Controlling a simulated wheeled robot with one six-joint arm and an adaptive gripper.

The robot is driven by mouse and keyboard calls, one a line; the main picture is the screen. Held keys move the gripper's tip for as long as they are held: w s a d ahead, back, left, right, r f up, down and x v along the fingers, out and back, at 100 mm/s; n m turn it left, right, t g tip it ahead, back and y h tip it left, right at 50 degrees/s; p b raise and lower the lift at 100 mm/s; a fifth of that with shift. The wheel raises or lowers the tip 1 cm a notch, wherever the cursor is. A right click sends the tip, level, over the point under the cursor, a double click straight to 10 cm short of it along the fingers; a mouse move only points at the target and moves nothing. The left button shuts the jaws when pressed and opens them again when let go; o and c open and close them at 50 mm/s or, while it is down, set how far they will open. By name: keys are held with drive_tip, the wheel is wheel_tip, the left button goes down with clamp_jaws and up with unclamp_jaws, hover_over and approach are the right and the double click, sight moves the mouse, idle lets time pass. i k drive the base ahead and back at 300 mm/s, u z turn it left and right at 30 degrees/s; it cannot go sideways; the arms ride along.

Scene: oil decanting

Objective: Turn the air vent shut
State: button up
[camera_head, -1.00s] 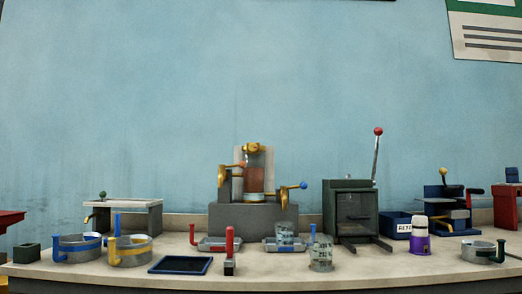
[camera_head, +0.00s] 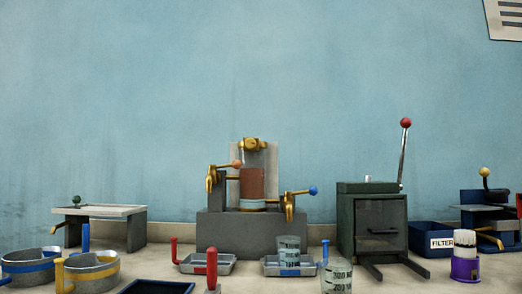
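A decanting stand with a grey block base (camera_head: 225,238) stands at the middle of the bench. It holds a clear column with reddish-brown liquid (camera_head: 252,183) above a paler band. A brass fitting (camera_head: 254,144) sits on top of the column and looks like the air vent; whether it is open or shut I cannot tell. My gripper is not in view.
Shallow trays with a red handle (camera_head: 207,264) and a blue handle (camera_head: 270,271) lie before the stand; a beaker (camera_head: 289,251) stands in the right one. Another beaker (camera_head: 337,276) stands in front. A dark green box with a red-knobbed lever (camera_head: 372,225) is right. Round pans (camera_head: 92,272) are left.

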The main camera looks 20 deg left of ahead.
sight(250, 142)
drive_tip(key=i, duration=0.15)
drive_tip(key=u, duration=0.95)
